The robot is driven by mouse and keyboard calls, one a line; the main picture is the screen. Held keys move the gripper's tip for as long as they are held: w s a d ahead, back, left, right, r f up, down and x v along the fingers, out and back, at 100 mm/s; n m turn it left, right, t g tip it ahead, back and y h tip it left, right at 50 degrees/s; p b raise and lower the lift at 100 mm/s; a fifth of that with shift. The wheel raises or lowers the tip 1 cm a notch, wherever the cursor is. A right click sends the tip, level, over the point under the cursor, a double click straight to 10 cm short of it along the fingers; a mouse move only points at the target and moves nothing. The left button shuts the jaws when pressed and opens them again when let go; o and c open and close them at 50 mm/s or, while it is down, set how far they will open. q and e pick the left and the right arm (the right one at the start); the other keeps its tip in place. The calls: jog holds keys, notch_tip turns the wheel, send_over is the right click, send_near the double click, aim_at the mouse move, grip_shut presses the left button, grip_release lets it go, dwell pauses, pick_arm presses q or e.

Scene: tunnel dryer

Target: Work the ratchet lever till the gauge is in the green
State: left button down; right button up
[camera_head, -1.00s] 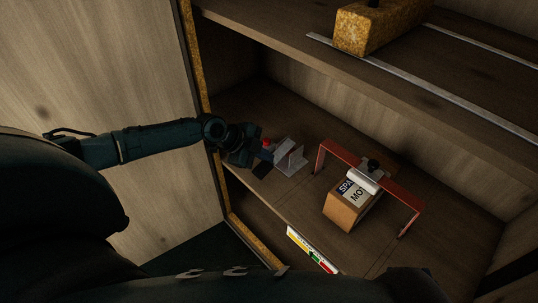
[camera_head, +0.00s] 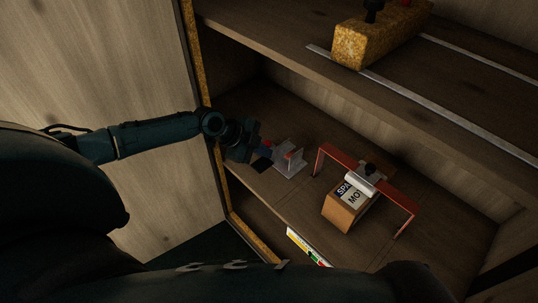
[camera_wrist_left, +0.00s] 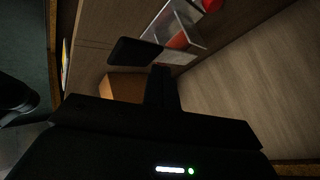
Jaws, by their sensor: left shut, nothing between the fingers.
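The ratchet lever shows as a small red part (camera_head: 293,155) at a grey bracket (camera_head: 288,168) on the lower shelf. In the left wrist view the bracket (camera_wrist_left: 172,22) and a red part (camera_wrist_left: 178,41) show near the top. My left gripper (camera_head: 264,150) is shut and empty, just left of the bracket; I cannot tell whether it touches the lever. Its dark fingers (camera_wrist_left: 160,85) show in the left wrist view. The gauge strip (camera_head: 303,246), with coloured bands, is on the shelf's front edge, partly hidden by my own body; its reading is not legible. My right gripper is not in view.
A red arch (camera_head: 395,189) stands over a cardboard box (camera_head: 342,212) right of the bracket. The upper shelf (camera_head: 300,52) overhangs; a yellowish post (camera_head: 190,50) stands at the left.

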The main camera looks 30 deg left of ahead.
pick_arm(q)
jog(key=shift+w+d+r, duration=0.1)
jog(key=shift+r, duration=0.15)
jog(key=r+p, duration=0.2)
jog(key=r, duration=0.1)
jog(key=r+p, duration=0.1)
jog(key=r, duration=0.1)
jog(key=shift+w+p, duration=0.25)
jog(key=shift+p, duration=0.1)
jog(key=shift+d+f, duration=0.1)
dwell(0.6)
